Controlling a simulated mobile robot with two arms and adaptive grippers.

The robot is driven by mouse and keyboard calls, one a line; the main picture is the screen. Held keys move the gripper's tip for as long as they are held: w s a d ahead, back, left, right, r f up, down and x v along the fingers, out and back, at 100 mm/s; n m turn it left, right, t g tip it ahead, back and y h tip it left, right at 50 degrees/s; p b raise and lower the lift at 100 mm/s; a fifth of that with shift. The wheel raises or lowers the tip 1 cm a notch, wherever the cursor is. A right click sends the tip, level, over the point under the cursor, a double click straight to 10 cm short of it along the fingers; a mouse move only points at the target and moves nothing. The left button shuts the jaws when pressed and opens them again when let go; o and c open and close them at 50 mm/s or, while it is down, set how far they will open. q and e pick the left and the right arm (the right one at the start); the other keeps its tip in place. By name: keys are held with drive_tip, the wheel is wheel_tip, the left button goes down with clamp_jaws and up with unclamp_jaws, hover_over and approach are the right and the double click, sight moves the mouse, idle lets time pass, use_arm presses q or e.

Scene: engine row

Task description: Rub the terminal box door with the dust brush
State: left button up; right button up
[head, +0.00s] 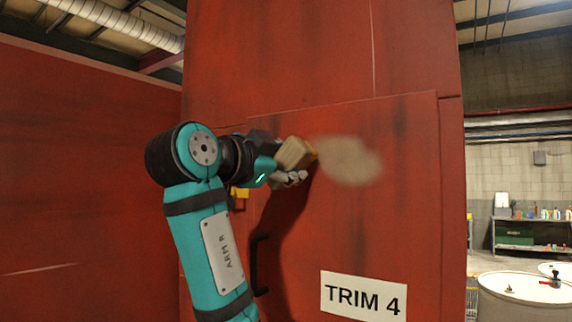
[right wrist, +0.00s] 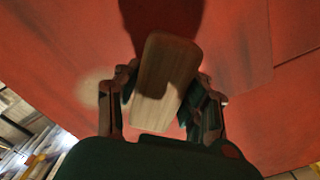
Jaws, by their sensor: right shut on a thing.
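The terminal box door (head: 400,220) is a red panel labelled TRIM 4, with a black handle at its left. A pale dusty patch (head: 350,162) marks its upper middle; it also shows in the right wrist view (right wrist: 90,90). My right gripper (head: 289,168) is shut on the dust brush (head: 294,153), a pale wooden block with a yellowish edge toward the door. In the right wrist view the brush (right wrist: 165,82) sits between both fingers. The brush is at the left edge of the patch; I cannot tell whether its bristles touch. My left gripper is out of view.
A black door handle (head: 259,265) stands out below my right wrist. Another red panel (head: 80,190) stands at the left. White drums (head: 520,298) and a shelf with bottles (head: 530,248) are at the far right.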

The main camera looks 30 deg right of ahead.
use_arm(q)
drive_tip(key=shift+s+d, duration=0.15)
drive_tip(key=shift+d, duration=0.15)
use_arm(e)
drive_tip(key=shift+d, duration=0.25)
drive_tip(key=shift+w+d, duration=0.3)
drive_tip(key=shift+d, duration=0.3)
